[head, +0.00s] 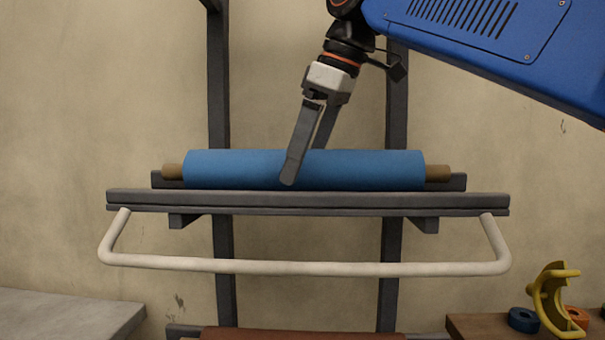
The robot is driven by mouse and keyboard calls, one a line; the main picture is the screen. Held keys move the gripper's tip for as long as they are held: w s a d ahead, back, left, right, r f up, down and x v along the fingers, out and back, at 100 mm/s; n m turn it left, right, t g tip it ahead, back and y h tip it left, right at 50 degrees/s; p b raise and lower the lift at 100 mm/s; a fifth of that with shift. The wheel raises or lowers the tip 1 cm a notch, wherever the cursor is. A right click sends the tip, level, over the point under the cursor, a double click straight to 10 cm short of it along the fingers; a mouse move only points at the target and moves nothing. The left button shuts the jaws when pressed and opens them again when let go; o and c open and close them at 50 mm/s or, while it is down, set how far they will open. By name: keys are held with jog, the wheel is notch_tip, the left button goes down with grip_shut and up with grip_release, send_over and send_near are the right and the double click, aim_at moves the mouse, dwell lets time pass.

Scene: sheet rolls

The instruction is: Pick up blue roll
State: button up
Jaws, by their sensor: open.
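The blue roll (375,169) lies level on a dark grey rack shelf (310,203), with brown core ends showing at both sides. My gripper (300,172) comes down from above at a slight tilt, near the middle of the roll. Its jaws are open and hold nothing. The nearer finger is in front of the roll and hides a strip of it. The other finger's tip is hidden or meets the roll's top edge; I cannot tell whether either finger touches it.
A pale bar handle (310,267) sticks out below the shelf. Dark uprights (218,80) stand behind, against the wall. A grey slab (65,315) is at lower left. A wooden surface (462,326) at lower right bears a yellow bracket (550,298) and blue and orange rings.

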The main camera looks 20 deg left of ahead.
jog(key=shift+a+f, duration=0.15)
jog(key=shift+f, duration=0.15)
jog(key=c, duration=2)
jog(key=shift+r, duration=0.1)
jog(key=shift+c, duration=0.8)
jog(key=shift+r, duration=0.1)
